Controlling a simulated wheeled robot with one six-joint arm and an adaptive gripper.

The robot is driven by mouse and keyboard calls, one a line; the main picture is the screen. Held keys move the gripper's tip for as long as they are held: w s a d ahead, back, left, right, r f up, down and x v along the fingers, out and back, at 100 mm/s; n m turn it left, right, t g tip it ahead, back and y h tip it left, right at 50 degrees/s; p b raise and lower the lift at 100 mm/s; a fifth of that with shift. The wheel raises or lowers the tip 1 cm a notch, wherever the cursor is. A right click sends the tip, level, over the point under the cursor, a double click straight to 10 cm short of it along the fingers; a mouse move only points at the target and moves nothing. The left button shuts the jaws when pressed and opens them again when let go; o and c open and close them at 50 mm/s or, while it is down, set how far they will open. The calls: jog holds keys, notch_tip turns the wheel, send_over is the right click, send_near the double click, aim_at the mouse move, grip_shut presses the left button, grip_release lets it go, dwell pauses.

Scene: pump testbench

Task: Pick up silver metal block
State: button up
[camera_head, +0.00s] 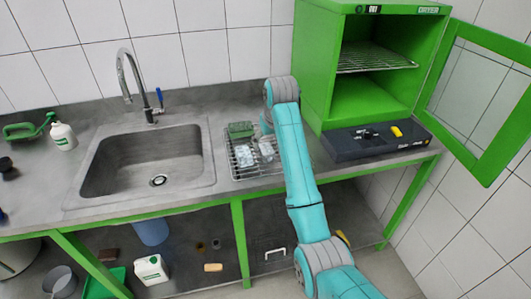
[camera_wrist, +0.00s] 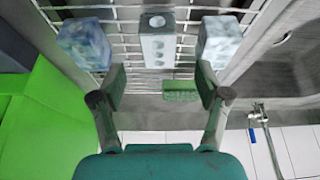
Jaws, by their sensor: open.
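The silver metal block (camera_wrist: 157,42) lies on the wire rack (camera_wrist: 125,28) at the top middle of the wrist view. It is light grey, with a large round hole and several smaller dark holes on its face. A marbled blue-white block (camera_wrist: 84,46) is to its left and another (camera_wrist: 218,42) to its right, both apart from it. My gripper (camera_wrist: 161,88) is open and empty. In the wrist view its fingertips are below the silver block, which is not between them. In the head view my arm partly hides the rack, and my gripper is hard to make out.
A green sponge (camera_wrist: 181,91) lies on the rack near the wall. The sink (camera_head: 148,165) with its faucet (camera_head: 135,80) is left of the rack in the head view.

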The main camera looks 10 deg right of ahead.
aim_at(267, 148)
jog(key=shift+x, duration=3.1)
jog(key=shift+w+d, duration=0.1)
jog(key=shift+w, duration=0.05)
jog(key=shift+r, duration=0.1)
grip_shut()
